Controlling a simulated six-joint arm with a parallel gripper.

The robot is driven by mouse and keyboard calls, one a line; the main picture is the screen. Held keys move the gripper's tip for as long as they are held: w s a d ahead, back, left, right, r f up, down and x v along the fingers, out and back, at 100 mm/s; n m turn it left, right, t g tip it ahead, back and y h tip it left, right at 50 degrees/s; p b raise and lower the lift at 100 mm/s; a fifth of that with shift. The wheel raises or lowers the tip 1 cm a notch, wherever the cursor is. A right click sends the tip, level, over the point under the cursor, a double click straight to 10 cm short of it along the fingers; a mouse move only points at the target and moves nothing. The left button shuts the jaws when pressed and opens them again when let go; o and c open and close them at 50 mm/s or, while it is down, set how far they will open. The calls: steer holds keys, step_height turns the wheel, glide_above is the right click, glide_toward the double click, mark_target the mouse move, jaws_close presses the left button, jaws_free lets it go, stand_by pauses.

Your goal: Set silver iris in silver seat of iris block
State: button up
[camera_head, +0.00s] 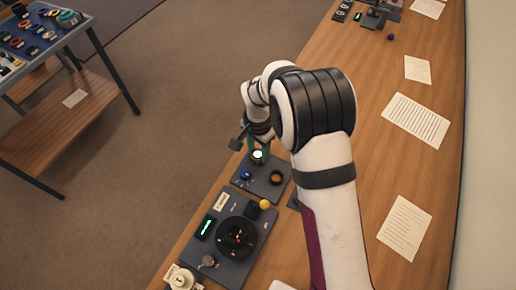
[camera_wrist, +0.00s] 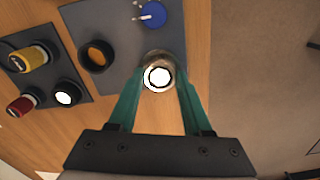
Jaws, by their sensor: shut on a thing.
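My gripper (camera_wrist: 159,72) has its green fingers shut on a round silver piece with a bright white centre, which I take to be the silver iris (camera_wrist: 158,79). In the head view my gripper (camera_head: 258,154) is over the far edge of the iris block, with the white-centred iris (camera_head: 258,156) between its fingers. The grey iris block (camera_head: 269,190) carries a blue knob (camera_wrist: 153,14) and a dark ring-shaped seat with an orange inside (camera_wrist: 96,55). No bare silver seat shows; I cannot tell whether the iris touches the block.
In the wrist view, a dark plate at left holds a yellow-topped piece (camera_wrist: 30,58), a red one (camera_wrist: 22,104) and a white-centred ring (camera_wrist: 66,94). A larger grey unit with a black dial (camera_head: 237,237) stands nearer in the head view. Papers (camera_head: 415,121) lie right.

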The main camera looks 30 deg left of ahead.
steer(key=shift+f, duration=0.45)
steer(key=o, duration=1.6)
steer(key=shift+r, duration=0.1)
steer(key=shift+r, duration=3.45)
